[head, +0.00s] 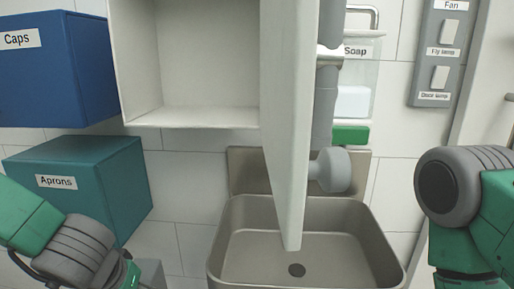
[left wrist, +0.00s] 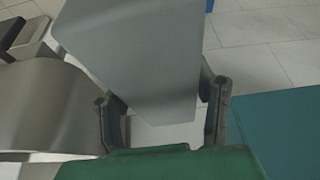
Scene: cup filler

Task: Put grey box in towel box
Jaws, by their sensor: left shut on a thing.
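The grey box (left wrist: 145,50) is between the two fingers of my left gripper (left wrist: 163,112), which is shut on it. In the head view, a small grey piece (head: 150,272) shows beside my left wrist at the bottom left, probably the same box; the left fingers are hidden there. A white open-fronted box (head: 205,65) hangs on the wall at top centre, its visible inside empty. Its door (head: 285,120) stands open toward me. No towel label shows, so I cannot tell whether this is the towel box. My right gripper is not seen.
A blue Caps box (head: 60,80) and a teal Aprons box (head: 100,185) are on the left wall. A metal sink (head: 245,250) lies below the open door. A soap dispenser (head: 358,75) and a switch panel (head: 440,50) are at the right. Grey tubular parts stand behind the door.

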